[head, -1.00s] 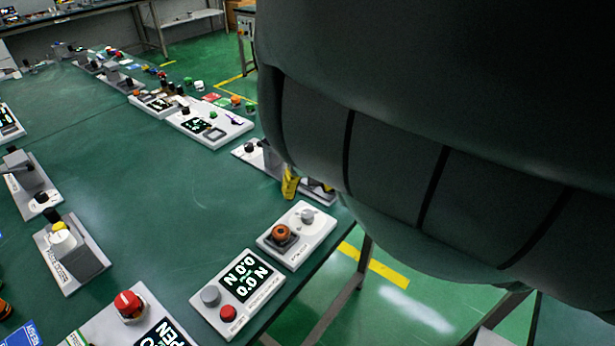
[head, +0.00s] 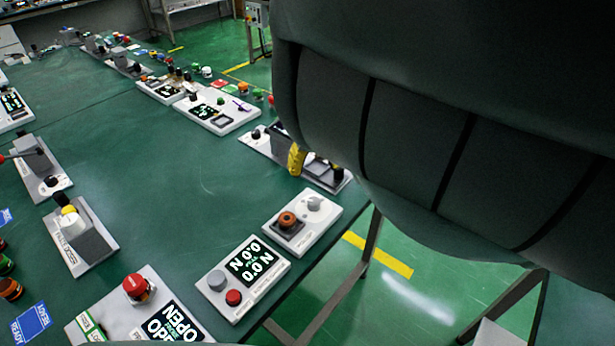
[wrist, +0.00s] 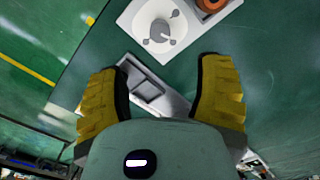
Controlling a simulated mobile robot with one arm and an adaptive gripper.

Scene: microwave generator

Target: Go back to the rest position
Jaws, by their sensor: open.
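My gripper (wrist: 158,78) is open and empty in the wrist view, its two yellow fingers spread wide. Between and below them lies a grey and white panel with a rectangular frame (wrist: 148,90). In the head view one yellow finger (head: 297,159) shows beside my large dark arm, over the panel with dark knobs (head: 258,144) at the table's right edge. The rest of my gripper is hidden behind the arm there. I cannot tell its exact height above the panel.
A panel with an orange knob and a white dial (head: 303,222) stands nearby; its dial also shows in the wrist view (wrist: 160,32). A display box (head: 243,278) and a red-button panel (head: 140,309) are nearer. The green table (head: 190,205) is bare in the middle. Green floor lies right.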

